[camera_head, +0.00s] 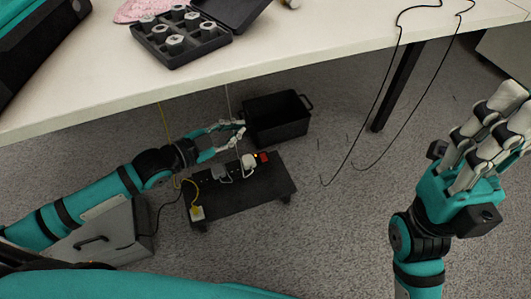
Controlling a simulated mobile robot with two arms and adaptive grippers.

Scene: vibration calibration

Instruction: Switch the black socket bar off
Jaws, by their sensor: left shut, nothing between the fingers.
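The black socket bar (207,177) lies on a low dark platform (245,194) on the floor below the white table. A small red switch (263,157) shows at its right end. A pale plug and a grey plug sit along the bar. My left gripper (240,129) is shut and empty, just above and behind the bar near its right end, apart from the switch. My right gripper (513,108) is raised at the right, away from the bar, with its fingers pointing up; its opening is unclear.
The white table (300,55) overhangs the back and carries a dark case of metal parts (180,35). An open black crate (277,122) stands behind the platform. A grey box (105,238) is at the left.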

